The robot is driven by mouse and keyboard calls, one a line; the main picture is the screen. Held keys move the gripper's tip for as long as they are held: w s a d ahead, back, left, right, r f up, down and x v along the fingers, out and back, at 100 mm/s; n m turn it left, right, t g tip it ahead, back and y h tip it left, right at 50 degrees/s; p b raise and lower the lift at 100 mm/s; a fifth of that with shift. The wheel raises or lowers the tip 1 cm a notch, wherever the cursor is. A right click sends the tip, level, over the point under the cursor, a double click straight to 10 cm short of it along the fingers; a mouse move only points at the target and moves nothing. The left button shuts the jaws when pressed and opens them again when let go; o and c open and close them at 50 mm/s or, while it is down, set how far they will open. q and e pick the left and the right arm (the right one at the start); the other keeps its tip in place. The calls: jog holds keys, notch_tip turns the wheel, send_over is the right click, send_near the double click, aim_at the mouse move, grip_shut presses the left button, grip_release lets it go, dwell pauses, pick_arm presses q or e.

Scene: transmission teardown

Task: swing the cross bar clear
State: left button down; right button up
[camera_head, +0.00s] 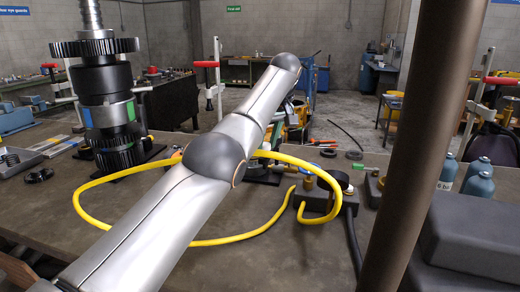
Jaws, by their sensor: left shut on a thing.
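My left arm reaches from the lower left across the bench to a far joint near the top middle. My left gripper (290,104) is small and mostly hidden behind that joint. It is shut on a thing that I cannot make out. I cannot pick out the cross bar with certainty. The geared shaft assembly (97,82) stands upright on the bench at the left, with a threaded rod at its top. A white post with a red bar (205,64) stands behind my arm. My right gripper is not in view.
A yellow hose (215,241) loops over the bench (270,268). A dark block with fittings (327,201) sits right of the middle. A thick brown post (408,150) blocks part of the right side. Blue bottles (479,184) stand beyond it, behind a dark case (470,245).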

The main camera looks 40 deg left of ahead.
pick_arm(q)
jog(key=shift+w+d+r+n+p, duration=0.2)
jog(key=shift+d+r+n+p, duration=0.1)
jog(key=shift+p, duration=0.3)
jog(key=shift+d+p, duration=0.1)
jog(key=shift+p, duration=0.2)
jog(key=shift+w+d+f+n+p, duration=0.1)
jog(key=shift+d+f+n+p, duration=0.15)
jog(key=shift+p, duration=0.25)
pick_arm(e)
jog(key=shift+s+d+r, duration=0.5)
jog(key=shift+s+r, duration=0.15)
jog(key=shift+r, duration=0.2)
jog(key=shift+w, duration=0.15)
pick_arm(q)
jog(key=c, duration=0.5)
grip_release()
jog(key=shift+c, duration=0.2)
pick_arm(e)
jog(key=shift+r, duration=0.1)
